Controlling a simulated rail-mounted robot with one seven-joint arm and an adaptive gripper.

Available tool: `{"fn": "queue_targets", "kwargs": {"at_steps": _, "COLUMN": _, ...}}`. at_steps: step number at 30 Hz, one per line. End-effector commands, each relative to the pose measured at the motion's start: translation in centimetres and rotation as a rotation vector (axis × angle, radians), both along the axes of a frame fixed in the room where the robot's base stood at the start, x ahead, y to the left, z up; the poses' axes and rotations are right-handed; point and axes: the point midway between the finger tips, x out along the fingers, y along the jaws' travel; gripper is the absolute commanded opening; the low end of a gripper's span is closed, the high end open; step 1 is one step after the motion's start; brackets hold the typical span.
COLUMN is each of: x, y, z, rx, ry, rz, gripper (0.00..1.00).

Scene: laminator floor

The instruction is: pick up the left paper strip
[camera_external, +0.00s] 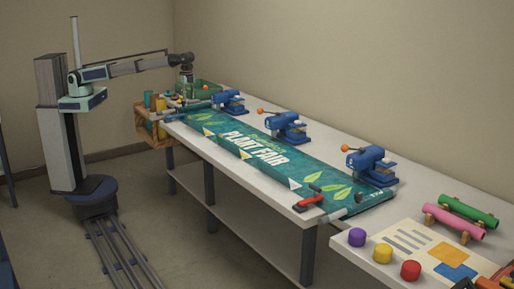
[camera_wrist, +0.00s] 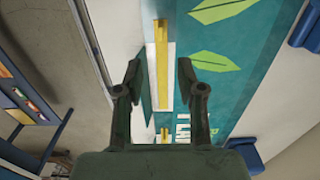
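My gripper (camera_wrist: 158,72) is open, its two fingers apart in the wrist view. A yellow-and-white strip (camera_wrist: 164,50) shows between and beyond the fingertips, along the edge of the teal banner (camera_wrist: 228,70). No contact with the fingers is visible. A second yellow-and-white piece (camera_wrist: 165,136) shows lower, partly hidden by the gripper body. In the external view the banner (camera_external: 270,165) lies along the table, with small white and yellow pieces on its front edge, the leftmost (camera_external: 208,132) near its left end. My gripper (camera_external: 190,94) is over the table's left end there.
Three blue presses (camera_external: 287,126) with orange knobs stand along the table's back edge. A red-handled tool (camera_external: 309,203) lies at the banner's right end. A wooden crate (camera_external: 152,125) with cups hangs at the table's left end. Purple, yellow and red cylinders (camera_external: 357,237) stand on the near table.

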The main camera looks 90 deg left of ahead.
Motion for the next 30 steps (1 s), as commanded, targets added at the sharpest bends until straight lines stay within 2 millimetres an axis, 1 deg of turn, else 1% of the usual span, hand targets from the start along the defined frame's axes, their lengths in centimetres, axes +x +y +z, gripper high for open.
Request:
{"fn": "queue_targets", "kwargs": {"at_steps": 6, "x": -0.1, "y": 0.0, "z": -4.2, "rx": 0.001, "ry": 0.002, "rz": -0.001, "gripper": 0.39}}
{"fn": "queue_targets", "kwargs": {"at_steps": 10, "x": -0.1, "y": 0.0, "z": -6.3, "rx": 0.002, "ry": 0.001, "rz": -0.001, "gripper": 0.39}}
{"fn": "queue_targets", "kwargs": {"at_steps": 15, "x": 0.0, "y": 0.0, "z": -7.8, "rx": 0.001, "ry": -0.001, "rz": -0.001, "gripper": 0.39}}
{"fn": "queue_targets", "kwargs": {"at_steps": 23, "x": 0.0, "y": 0.0, "z": -8.9, "rx": 0.001, "ry": 0.001, "rz": -0.001, "gripper": 0.39}}
{"fn": "queue_targets", "kwargs": {"at_steps": 28, "x": 0.1, "y": 0.0, "z": -10.8, "rx": 0.002, "ry": 0.001, "rz": -0.001, "gripper": 0.39}}
{"fn": "queue_targets", "kwargs": {"at_steps": 30, "x": 0.1, "y": -0.1, "z": -11.9, "rx": 0.002, "ry": 0.001, "rz": -0.001, "gripper": 0.39}}
